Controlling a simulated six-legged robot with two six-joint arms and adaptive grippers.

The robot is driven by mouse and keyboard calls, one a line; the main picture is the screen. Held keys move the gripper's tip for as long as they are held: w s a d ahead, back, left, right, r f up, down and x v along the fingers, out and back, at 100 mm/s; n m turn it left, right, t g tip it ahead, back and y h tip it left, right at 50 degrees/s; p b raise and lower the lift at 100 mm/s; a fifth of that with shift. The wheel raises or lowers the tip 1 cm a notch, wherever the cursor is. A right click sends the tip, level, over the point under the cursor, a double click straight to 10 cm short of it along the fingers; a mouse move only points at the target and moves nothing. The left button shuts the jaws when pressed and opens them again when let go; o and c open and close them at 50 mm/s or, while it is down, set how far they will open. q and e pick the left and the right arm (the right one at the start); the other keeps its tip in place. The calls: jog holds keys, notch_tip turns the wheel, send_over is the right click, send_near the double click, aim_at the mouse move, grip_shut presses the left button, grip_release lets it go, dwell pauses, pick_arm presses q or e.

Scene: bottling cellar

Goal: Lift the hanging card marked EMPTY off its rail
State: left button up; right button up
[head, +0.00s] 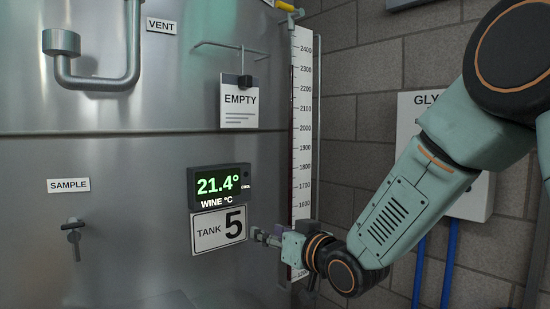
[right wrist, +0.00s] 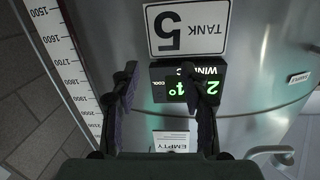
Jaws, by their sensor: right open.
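The white card marked EMPTY (head: 239,108) hangs from a thin rail (head: 228,47) on the steel tank, with a dark clip or block (head: 245,81) at its top. My right gripper (head: 259,236) is below the card, beside the TANK 5 sign, with nothing between its fingers. In the right wrist view the gripper (right wrist: 158,72) shows two dark fingers spread apart. The card (right wrist: 171,139) shows upside down there, low in the picture and partly cut by my gripper body. The rail is hidden in that view. My left gripper is not in view.
A temperature display (head: 219,185) sits above the TANK 5 sign (head: 219,231). A tall level scale (head: 301,130) stands right of the card. A bent pipe (head: 97,82) and a small tap (head: 73,236) stick out at left. A white box (head: 410,120) with blue pipes is at right.

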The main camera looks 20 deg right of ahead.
notch_tip(320, 180, up, 19)
jog(key=d+n+t+y+p, duration=0.1)
jog(key=t+y+p, duration=0.1)
jog(key=t+p, duration=0.15)
jog(key=n+y+p, duration=0.1)
jog(key=p, duration=0.1)
send_near(250, 83)
jog(key=p+x, duration=0.3)
jog(key=x, duration=0.2)
jog(key=shift+s+a+r, duration=0.1)
jog(key=shift+w+r+p, duration=0.1)
jog(key=shift+w+p, duration=0.2)
jog(key=shift+w, duration=0.35)
jog(key=shift+w+a+r, duration=0.15)
jog(key=shift+w+a, duration=0.25)
jog(key=shift+w, duration=0.2)
jog(key=shift+w+a+r+p, duration=0.25)
jog(key=shift+w+a+p, duration=0.1)
jog(key=shift+p, duration=0.2)
jog(key=shift+w+r, duration=0.1)
jog(key=shift+w, duration=0.05)
jog(key=shift+w+d+p, duration=0.1)
jog(key=shift+w+p, duration=0.2)
jog(key=shift+w, duration=0.15)
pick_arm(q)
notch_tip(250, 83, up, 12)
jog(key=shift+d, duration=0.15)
pick_arm(e)
jog(key=shift+w, duration=0.1)
